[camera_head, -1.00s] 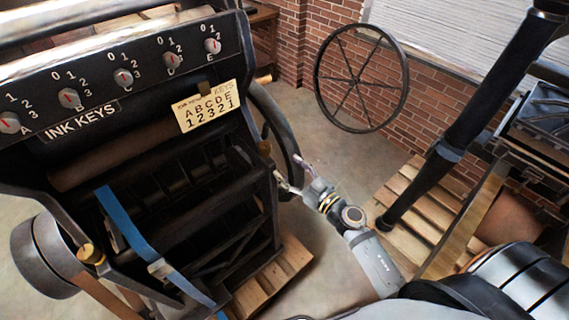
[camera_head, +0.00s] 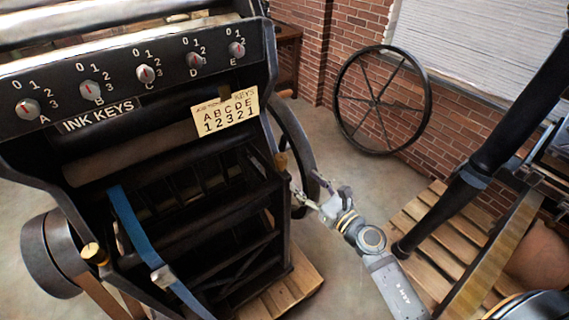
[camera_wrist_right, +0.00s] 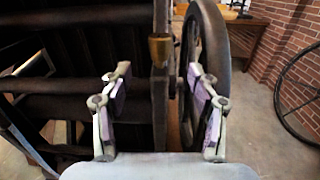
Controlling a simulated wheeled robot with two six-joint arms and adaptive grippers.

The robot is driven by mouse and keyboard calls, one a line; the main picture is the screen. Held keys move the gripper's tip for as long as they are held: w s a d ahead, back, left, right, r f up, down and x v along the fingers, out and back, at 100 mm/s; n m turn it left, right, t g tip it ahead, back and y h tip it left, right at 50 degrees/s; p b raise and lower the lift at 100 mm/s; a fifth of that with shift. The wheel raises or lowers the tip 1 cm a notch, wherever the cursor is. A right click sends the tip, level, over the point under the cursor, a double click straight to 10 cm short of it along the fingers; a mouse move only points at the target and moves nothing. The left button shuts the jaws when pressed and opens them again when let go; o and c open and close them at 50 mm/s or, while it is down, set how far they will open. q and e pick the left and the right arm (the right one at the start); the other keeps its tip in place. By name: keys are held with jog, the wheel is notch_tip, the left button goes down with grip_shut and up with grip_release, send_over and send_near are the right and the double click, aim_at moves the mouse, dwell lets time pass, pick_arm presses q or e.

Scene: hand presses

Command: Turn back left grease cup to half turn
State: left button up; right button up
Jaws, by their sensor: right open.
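A small brass grease cup (camera_head: 281,160) sits on the right side frame of the black press. It also shows upright in the right wrist view (camera_wrist_right: 160,48), just beyond and between my fingertips. A second brass cup (camera_head: 94,253) is on the press's near left side. I cannot tell from the frames which one is the back left cup. My right gripper (camera_head: 312,190) is open and empty, a little to the right of and below the first cup in the head view. In the right wrist view my right gripper (camera_wrist_right: 158,77) has its purple-padded fingers wide apart. My left gripper is not in view.
A dark flywheel (camera_wrist_right: 205,80) stands right beside the cup, near my right finger. The ink key panel (camera_head: 140,75) and a number card (camera_head: 226,112) are on the press. A spoked wheel (camera_head: 428,100) leans by the brick wall. A wooden pallet (camera_head: 425,215) lies at right.

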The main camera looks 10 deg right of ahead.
aim_at(285, 164)
jog(key=p+x, duration=0.1)
jog(key=x, duration=0.9)
jog(key=shift+w+a, duration=0.1)
jog(key=shift+w, duration=0.15)
jog(key=c, duration=1.2)
jog(key=shift+a+r+m+t+h+p, duration=0.2)
jog(key=shift+m+t+h+p, duration=0.1)
jog(key=shift+m+h+p, duration=0.3)
jog(key=shift+s+h, duration=0.1)
jog(key=shift+h, duration=0.2)
jog(key=shift+d+f+m+h, duration=0.1)
jog(key=shift+f+m+h, duration=0.1)
jog(key=shift+m+h, duration=0.1)
